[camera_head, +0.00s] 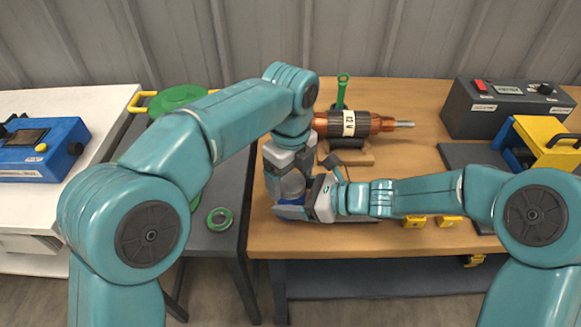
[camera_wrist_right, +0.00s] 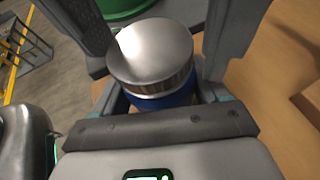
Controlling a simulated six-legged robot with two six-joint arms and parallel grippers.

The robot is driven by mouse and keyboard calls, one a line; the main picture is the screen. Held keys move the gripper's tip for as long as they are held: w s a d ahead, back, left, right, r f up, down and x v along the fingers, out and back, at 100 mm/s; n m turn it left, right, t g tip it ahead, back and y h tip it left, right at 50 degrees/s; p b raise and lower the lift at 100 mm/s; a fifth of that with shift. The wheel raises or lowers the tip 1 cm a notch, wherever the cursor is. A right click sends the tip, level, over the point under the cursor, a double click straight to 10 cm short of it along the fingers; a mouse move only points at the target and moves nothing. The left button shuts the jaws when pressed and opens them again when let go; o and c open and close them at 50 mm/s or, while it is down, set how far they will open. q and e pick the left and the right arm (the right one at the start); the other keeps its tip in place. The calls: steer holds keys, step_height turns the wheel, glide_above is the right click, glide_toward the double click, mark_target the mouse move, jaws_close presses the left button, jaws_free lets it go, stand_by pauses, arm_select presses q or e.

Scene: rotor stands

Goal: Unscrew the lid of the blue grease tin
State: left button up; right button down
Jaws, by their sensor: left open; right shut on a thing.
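The grease tin has a round silver lid (camera_wrist_right: 150,52) and a blue body (camera_wrist_right: 168,98), seen close up in the right wrist view. The lid sits on the tin. My right gripper (camera_wrist_right: 160,75) is shut on the tin's body, with one finger on each side. In the head view the right gripper (camera_head: 292,208) reaches in from the right at the bench's left front edge. My left gripper (camera_head: 288,182) points down right above it, open, close to the lid. The grippers hide most of the tin in the head view, and I cannot tell whether the left fingers touch the lid.
A copper-wound rotor (camera_head: 350,124) lies on a stand on the wooden bench (camera_head: 420,150), behind the grippers. A grey power box (camera_head: 505,108) and a yellow case (camera_head: 548,140) stand at the right. A green ring (camera_head: 219,218) lies on the dark side table (camera_head: 222,240).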

mark_target(291, 182)
arm_select(q)
steer(key=c, duration=1.1)
steer(key=n, duration=0.6)
steer(key=shift+r, duration=0.2)
steer(key=shift+r, duration=0.95)
steer(key=shift+r, duration=2)
arm_select(e)
jaws_free()
